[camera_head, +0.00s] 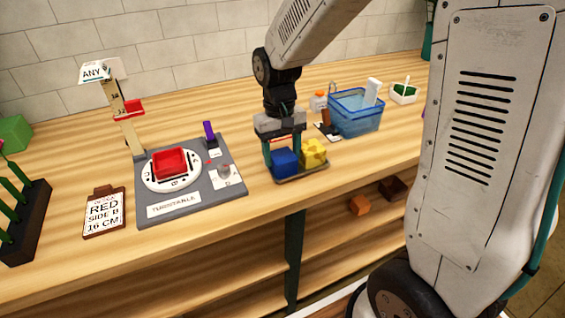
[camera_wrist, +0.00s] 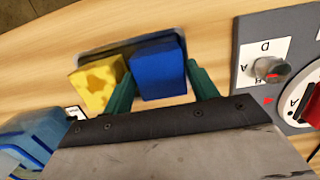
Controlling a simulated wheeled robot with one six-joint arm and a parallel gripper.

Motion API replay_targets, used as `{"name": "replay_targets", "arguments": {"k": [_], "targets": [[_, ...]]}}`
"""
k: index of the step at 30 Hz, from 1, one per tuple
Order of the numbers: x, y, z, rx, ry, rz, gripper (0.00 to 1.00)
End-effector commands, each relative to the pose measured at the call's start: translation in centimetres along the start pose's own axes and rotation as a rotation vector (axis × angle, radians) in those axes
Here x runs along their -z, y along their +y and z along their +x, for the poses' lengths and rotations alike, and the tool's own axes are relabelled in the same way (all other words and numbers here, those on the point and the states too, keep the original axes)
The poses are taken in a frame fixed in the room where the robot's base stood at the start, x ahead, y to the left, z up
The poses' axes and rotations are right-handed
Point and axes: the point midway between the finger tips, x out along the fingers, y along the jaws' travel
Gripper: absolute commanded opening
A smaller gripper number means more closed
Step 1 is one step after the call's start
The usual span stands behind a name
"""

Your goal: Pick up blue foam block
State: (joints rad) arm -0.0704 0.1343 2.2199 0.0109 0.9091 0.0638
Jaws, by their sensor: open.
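The blue foam block (camera_head: 285,162) sits on a dark tray (camera_head: 303,175) at the front of the wooden counter, next to a yellow block with pits (camera_head: 314,152). My gripper (camera_head: 284,153) is over the tray, pointing down. In the wrist view, the blue block (camera_wrist: 158,69) lies between the two green fingers of my gripper (camera_wrist: 160,86). The left finger is between the blue block and the yellow block (camera_wrist: 97,84). The right finger stands slightly apart from the blue block. The gripper is open. The tray's rim (camera_wrist: 120,46) shows behind the blocks.
A grey turntable board (camera_head: 200,203) with a red dish (camera_head: 172,163) is left of the tray. A blue basket (camera_head: 355,112) and a small bottle (camera_head: 319,100) stand behind on the right. An order clipboard (camera_head: 104,212) lies at left. Shelves lie below the counter.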

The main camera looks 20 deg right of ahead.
Motion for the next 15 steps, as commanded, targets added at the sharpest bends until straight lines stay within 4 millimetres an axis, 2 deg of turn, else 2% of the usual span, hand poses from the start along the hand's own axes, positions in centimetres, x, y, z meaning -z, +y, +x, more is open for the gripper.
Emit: {"name": "replay_targets", "arguments": {"k": [3, 10, 11, 12, 14, 15], "targets": [[-0.01, 0.0, 0.99, 0.0, 0.0, 0.0, 0.58], [0.02, -0.02, 1.13, 0.0, 0.002, -0.001, 0.58], [0.01, -0.02, 1.13, 0.0, 0.002, -0.001, 0.53], [0.01, -0.02, 1.13, 0.0, 0.002, -0.001, 0.42], [0.01, -0.02, 1.12, 0.0, 0.002, -0.001, 0.26], [0.01, -0.02, 1.12, 0.0, 0.002, -0.001, 0.26]]}}
